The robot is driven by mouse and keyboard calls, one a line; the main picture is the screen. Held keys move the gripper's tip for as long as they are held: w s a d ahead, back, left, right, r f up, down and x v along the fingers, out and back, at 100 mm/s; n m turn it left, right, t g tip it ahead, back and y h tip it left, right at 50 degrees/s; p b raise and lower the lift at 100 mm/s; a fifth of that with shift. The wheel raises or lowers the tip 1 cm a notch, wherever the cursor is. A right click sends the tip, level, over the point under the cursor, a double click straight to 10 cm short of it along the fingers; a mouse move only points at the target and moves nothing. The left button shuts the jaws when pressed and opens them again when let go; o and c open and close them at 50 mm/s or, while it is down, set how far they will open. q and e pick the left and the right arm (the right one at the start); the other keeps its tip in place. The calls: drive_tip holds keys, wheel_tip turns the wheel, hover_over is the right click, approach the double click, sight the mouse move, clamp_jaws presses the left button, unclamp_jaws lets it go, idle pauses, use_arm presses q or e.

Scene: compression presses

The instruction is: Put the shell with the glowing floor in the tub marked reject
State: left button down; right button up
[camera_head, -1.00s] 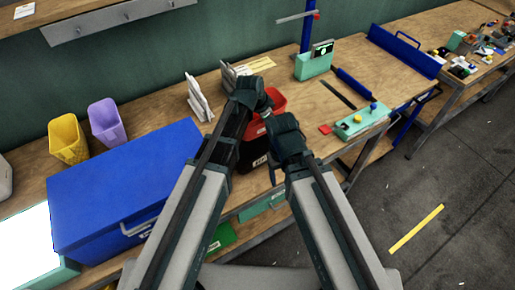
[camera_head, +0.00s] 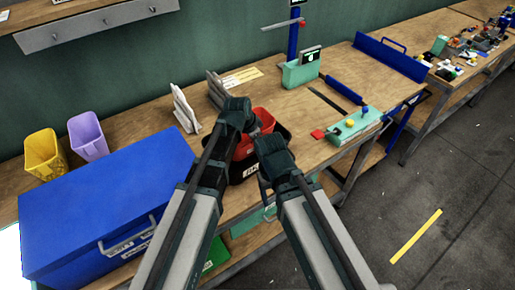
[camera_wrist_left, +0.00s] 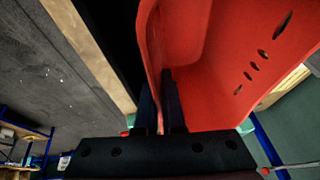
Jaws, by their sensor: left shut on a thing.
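A red shell (camera_head: 263,117) is held by its wall in my left gripper (camera_wrist_left: 160,105). It also fills much of the left wrist view (camera_wrist_left: 220,60), where several slots show in one wall and the two fingers sit either side of another. In the head view the shell overlaps a black tub (camera_head: 238,173); I cannot tell whether it rests inside. The tub's white label (camera_head: 251,171) is partly hidden by my right arm. The shell's floor is hidden, so no glow shows. My right gripper (camera_head: 262,140) is close beside the shell, its fingertips unclear.
A blue case (camera_head: 110,200) stands at the left, with a yellow cup (camera_head: 44,155) and a purple cup (camera_head: 88,137) behind it. White panels (camera_head: 186,108) stand behind the tub. A green control box (camera_head: 354,126) lies to the right, near the bench edge.

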use_arm(q)
drive_tip(key=shift+f+b, duration=1.35)
drive_tip(key=shift+f, duration=0.3)
drive_tip(key=shift+f, duration=0.2)
drive_tip(key=c, duration=1)
unclamp_jaws()
drive_tip(key=shift+r, duration=0.2)
